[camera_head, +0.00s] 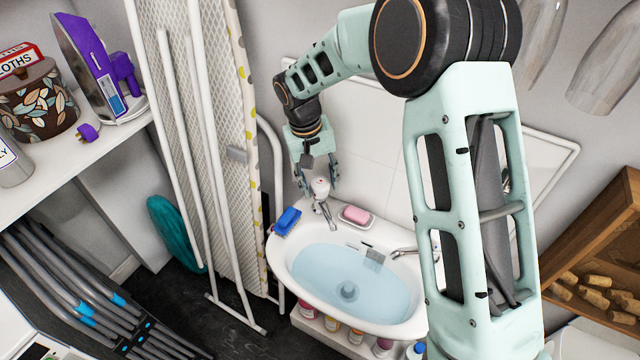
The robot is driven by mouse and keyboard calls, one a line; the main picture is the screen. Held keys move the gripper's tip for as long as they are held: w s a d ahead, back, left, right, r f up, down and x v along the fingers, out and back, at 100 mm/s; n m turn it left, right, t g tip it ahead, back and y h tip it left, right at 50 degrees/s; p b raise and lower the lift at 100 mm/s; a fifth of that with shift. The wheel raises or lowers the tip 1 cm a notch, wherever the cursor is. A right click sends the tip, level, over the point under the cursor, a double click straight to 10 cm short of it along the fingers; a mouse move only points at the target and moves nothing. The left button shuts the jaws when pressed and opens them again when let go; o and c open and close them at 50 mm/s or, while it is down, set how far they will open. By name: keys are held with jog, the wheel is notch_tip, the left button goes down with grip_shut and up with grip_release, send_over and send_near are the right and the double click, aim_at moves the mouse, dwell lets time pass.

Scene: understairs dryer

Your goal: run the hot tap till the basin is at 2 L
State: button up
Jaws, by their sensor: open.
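The white basin (290,284) holds clear bluish water over a drain at its bottom. A small grey plate (375,254) shows on its back wall; any marks on it are too small to read. One tap (320,190), with a white rounded top and metal spout, stands at the back left rim. A second metal tap (405,252) at the back right is partly hidden by my arm. Which one is hot I cannot tell. My gripper (318,190) is open, pointing down, with its fingers on either side of the left tap's top. Contact cannot be made out.
A pink soap in a dish (356,215) and a blue brush (287,220) sit on the rim. A folded ironing board (225,150) stands left. Several bottles (355,335) stand below the basin. A wooden cork box (605,250) is at right.

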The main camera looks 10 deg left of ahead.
notch_tip(320, 180, up, 11)
jog(key=a, duration=0.1)
jog(key=shift+s+a+r, duration=0.15)
jog(key=shift+s+a, duration=0.15)
jog(key=shift+s, duration=0.1)
dwell(1.4)
